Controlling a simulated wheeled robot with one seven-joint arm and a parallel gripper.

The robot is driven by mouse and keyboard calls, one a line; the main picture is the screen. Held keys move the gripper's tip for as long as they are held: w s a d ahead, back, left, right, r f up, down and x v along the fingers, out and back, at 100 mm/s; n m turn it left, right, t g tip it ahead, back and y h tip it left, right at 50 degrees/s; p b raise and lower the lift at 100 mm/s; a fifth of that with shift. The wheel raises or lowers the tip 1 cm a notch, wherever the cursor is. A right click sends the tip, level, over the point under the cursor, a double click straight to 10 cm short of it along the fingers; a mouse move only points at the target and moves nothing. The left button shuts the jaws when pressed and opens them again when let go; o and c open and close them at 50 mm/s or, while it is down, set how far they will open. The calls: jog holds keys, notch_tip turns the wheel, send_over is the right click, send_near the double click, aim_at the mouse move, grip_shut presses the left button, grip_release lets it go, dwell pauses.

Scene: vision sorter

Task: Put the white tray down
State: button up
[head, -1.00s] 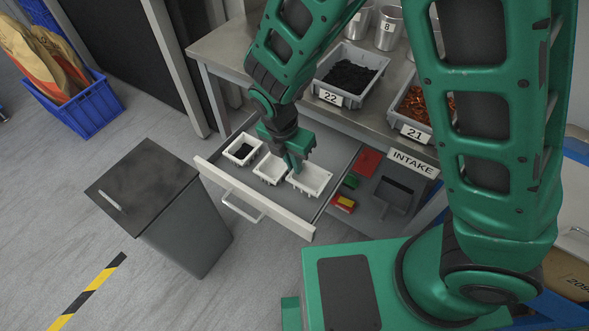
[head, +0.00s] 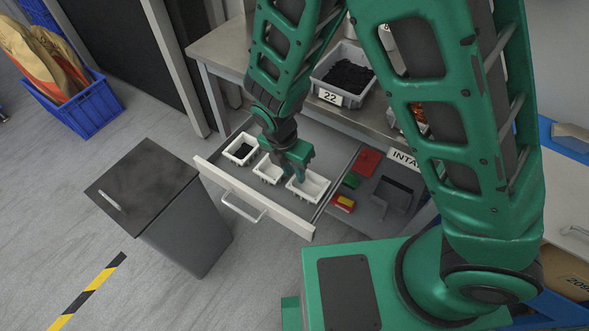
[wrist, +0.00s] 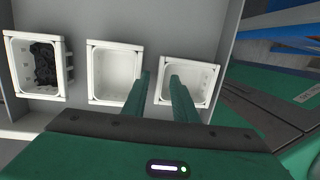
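Three white trays stand in a row in the open drawer. The right-hand white tray (head: 317,190) is empty and seems to rest on the drawer floor; it also shows in the wrist view (wrist: 200,72). My gripper (head: 290,178) is over its left side. In the wrist view my gripper's fingers (wrist: 160,78) are apart, one on each side of the tray's left wall, with a gap visible between them. The middle white tray (wrist: 112,70) is empty. The left white tray (head: 241,149) holds black pieces. My gripper partly hides the tray in the head view.
The drawer front (head: 250,200) sticks out beside a grey bin (head: 185,230). Red, green and yellow blocks (head: 343,202) and a dark grey container (head: 393,193) lie right of the drawer divider. A grey bin labelled 22 (head: 330,97) stands on the bench above.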

jog(key=shift+r, duration=0.1)
notch_tip(320, 180, up, 12)
jog(key=a, duration=0.2)
jog(key=shift+s, duration=0.4)
jog(key=d+r+m+g+y, duration=0.1)
jog(key=d+r+m, duration=0.3)
jog(key=d+m, duration=0.6)
jog(key=d+r+m, duration=0.4)
jog(key=d+m, duration=0.3)
jog(key=d, duration=0.7)
jog(key=s+d+r+m+y, duration=0.1)
jog(key=s+d+r+m, duration=0.3)
jog(key=s+d+m, duration=1.1)
jog(key=m, duration=0.2)
jog(key=shift+r+m, duration=0.2)
jog(key=shift+m, duration=0.2)
